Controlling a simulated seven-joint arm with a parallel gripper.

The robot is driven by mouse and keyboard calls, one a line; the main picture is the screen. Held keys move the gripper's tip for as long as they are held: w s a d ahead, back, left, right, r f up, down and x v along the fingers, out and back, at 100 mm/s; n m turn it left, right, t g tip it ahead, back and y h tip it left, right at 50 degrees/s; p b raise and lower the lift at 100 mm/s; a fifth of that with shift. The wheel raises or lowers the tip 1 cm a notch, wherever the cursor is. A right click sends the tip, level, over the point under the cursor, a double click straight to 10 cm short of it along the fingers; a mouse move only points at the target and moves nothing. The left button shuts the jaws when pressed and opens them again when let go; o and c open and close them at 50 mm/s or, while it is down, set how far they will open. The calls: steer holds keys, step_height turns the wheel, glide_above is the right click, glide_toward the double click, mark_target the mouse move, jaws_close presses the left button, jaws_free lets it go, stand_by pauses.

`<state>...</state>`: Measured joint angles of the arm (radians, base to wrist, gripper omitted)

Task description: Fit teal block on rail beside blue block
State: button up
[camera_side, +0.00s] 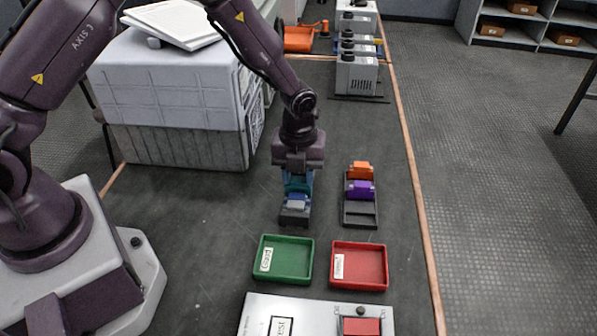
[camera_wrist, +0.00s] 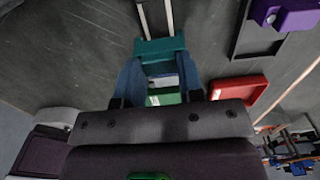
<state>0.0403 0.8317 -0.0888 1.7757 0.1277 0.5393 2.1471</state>
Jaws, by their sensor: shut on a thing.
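The teal block (camera_side: 299,181) is between the fingers of my gripper (camera_side: 298,187), which is shut on it. In the wrist view the teal block (camera_wrist: 160,46) spans the fingertips. The blue block (camera_side: 296,198) sits on the dark rail (camera_side: 293,219), just in front of the teal block in the side view. My gripper is low over the rear part of this rail. The fingers hide the teal block's underside, so I cannot tell whether it touches the rail or the blue block.
A second rail (camera_side: 360,220) to the right holds an orange block (camera_side: 360,169) and a purple block (camera_side: 361,189). A green tray (camera_side: 283,258) and a red tray (camera_side: 359,265) lie in front. A large grey crate (camera_side: 171,100) stands left.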

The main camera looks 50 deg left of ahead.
steer(key=shift+f, duration=0.35)
stand_by(0.3)
steer(key=shift+f, duration=0.25)
steer(key=shift+f, duration=0.35)
stand_by(0.4)
steer(key=shift+s, duration=0.1)
steer(key=shift+c, duration=0.6)
steer(key=o, duration=1.1)
steer(key=shift+r, duration=0.1)
